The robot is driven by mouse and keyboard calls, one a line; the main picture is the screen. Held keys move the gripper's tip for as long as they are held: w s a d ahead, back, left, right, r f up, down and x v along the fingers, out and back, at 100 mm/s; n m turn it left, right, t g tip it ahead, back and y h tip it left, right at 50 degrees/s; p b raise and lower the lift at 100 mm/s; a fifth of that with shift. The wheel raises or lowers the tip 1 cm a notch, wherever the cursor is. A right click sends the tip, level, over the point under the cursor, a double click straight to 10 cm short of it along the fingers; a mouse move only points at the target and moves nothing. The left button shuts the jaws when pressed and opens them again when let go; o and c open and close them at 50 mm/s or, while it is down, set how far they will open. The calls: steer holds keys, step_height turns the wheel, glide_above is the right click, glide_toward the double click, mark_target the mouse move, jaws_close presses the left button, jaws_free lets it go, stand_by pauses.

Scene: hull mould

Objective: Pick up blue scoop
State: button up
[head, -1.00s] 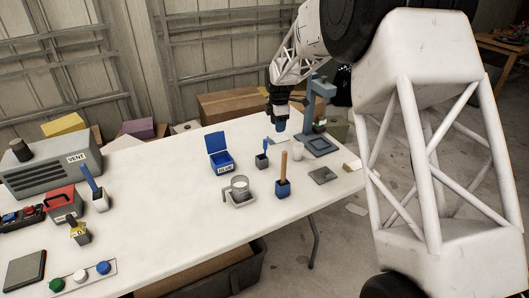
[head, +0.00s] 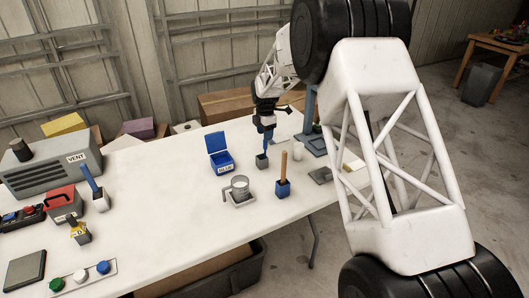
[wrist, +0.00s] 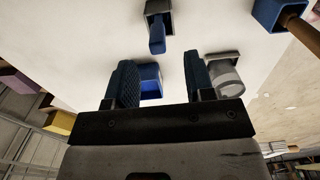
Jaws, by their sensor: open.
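The blue scoop stands handle-up in a small grey holder (head: 262,161). In the head view its handle is hard to tell apart from my blue fingertips. In the wrist view the blue scoop (wrist: 157,38) shows at the top centre, beyond and between my fingertips. My gripper (head: 268,140) is just above the holder, pointing down. In the wrist view my gripper (wrist: 158,62) has its two fingers well apart, with nothing held between them. The scoop's lower part is hidden in the holder.
The open blue box (head: 221,160) and a glass beaker (head: 239,187) stand left of the holder. A blue holder with a wooden handle (head: 283,188) stands close in front. A blue-grey stand (head: 311,115) is close on the right.

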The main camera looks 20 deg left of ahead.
mark_target(265, 149)
steer(key=shift+f, duration=0.7)
steer(key=shift+f, duration=0.1)
steer(key=shift+w+f, duration=0.15)
steer(key=shift+f, duration=2.4)
steer(key=shift+c, duration=0.5)
jaws_close()
